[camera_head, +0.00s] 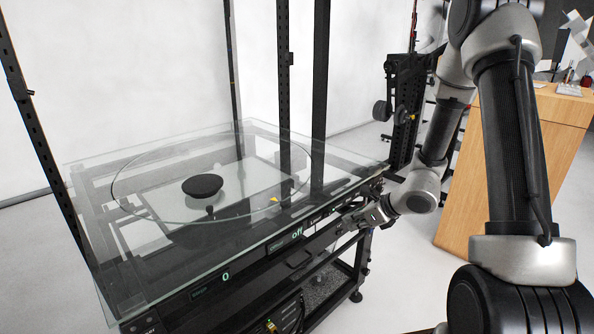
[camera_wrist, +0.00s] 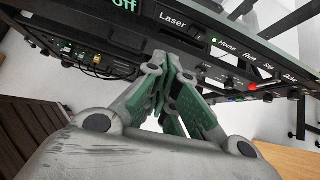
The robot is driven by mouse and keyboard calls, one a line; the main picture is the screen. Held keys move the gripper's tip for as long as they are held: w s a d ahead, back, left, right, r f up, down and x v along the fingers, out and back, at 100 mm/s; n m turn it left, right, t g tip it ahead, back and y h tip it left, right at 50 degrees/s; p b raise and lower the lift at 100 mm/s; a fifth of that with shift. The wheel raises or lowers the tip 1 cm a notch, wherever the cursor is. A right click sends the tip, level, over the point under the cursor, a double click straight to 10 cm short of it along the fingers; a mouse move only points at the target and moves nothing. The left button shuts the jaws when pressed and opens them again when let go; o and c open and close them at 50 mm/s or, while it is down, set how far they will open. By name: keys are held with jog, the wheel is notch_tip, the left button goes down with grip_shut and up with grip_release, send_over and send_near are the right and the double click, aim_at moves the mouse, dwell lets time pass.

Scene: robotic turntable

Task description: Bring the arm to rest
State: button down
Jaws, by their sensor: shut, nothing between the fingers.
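My gripper (camera_head: 368,214) is at the right part of the turntable's front panel in the head view. In the wrist view my gripper (camera_wrist: 178,72) is shut and empty, its fingertips together just in front of the panel. I cannot tell whether they touch it. The turntable (camera_head: 150,258) has a glass top with a round glass disc and a dark round piece (camera_head: 202,186) on it. The front panel (camera_wrist: 228,48) carries labels reading Laser, Home, Run and Stop, with a green light by Home. A display on it reads "off".
A wooden cabinet (camera_head: 565,108) stands at the right behind my arm. Black posts (camera_head: 321,80) rise around the turntable. A small yellow piece (camera_head: 274,199) lies on the glass. A red part (camera_wrist: 253,87) sticks out from the panel. Pale floor is free at the right of the turntable.

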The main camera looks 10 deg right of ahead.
jog(key=s+d+r+n+g+y, duration=0.1)
jog(key=s+r+n+g, duration=0.3)
jog(key=s+n, duration=0.5)
jog(key=s+r+n+g, duration=0.3)
jog(key=s+r+n, duration=0.2)
jog(key=s+n, duration=0.35)
jog(key=s+d+r+n+t+h, duration=0.2)
jog(key=s+d+r+n+h, duration=0.1)
jog(key=r, duration=0.6)
jog(key=s+d+r+n+t+h, duration=0.2)
jog(key=s+d+r+n, duration=0.4)
jog(key=r, duration=0.3)
jog(key=shift+s+d+n+h, duration=0.2)
jog(key=shift+d+n+h, duration=0.05)
jog(key=shift+n+h, duration=0.5)
